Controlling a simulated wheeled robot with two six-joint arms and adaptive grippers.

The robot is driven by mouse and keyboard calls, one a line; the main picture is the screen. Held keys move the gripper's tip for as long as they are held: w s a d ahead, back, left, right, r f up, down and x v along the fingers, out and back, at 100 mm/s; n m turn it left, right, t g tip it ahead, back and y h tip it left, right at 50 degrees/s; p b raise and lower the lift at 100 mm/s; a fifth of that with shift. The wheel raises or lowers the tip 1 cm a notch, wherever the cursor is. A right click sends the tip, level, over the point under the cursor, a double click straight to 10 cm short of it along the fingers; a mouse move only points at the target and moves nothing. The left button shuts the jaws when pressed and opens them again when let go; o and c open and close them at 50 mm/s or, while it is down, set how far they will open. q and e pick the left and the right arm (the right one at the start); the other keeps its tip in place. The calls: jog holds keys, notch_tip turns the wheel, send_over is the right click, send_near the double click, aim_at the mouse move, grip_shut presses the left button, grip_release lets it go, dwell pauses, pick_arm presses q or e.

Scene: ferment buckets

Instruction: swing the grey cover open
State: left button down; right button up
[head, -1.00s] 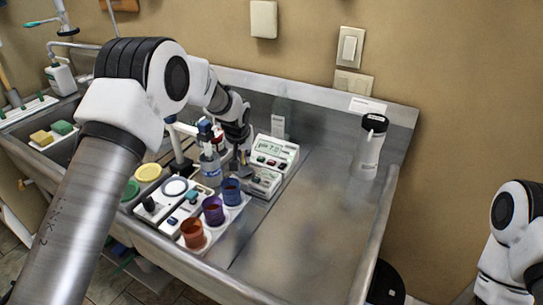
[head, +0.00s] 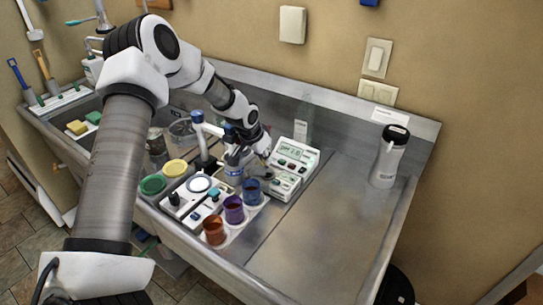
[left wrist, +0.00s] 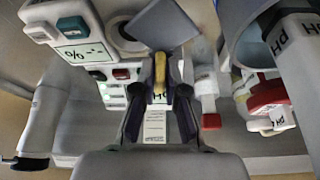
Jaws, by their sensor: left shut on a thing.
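The grey cover (left wrist: 163,24) is a flat grey panel at the top middle of the left wrist view, tilted, with a narrow yellow tab (left wrist: 160,72) at its near edge. My left gripper (left wrist: 159,98) is shut on the yellow tab, one dark finger on each side. In the head view my left gripper (head: 262,150) is at the left side of the white meter (head: 292,157), and the cover is mostly hidden by it there. The meter with its display and buttons also shows in the left wrist view (left wrist: 82,52). My right gripper is out of view.
Orange, purple and blue cups (head: 234,209) stand in a white rack just in front. Green and yellow round lids (head: 175,168) and a blue-topped bottle (head: 233,160) are close to the left. A white bottle with a black cap (head: 388,158) stands far right. The steel counter (head: 325,235) between is clear.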

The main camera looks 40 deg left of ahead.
aim_at(255, 173)
pick_arm(q)
jog(key=c, duration=1.2)
grip_release()
jog(key=shift+w+f, duration=0.1)
jog(key=shift+w, duration=0.05)
jog(key=v, duration=1.2)
jog(key=shift+d, duration=0.1)
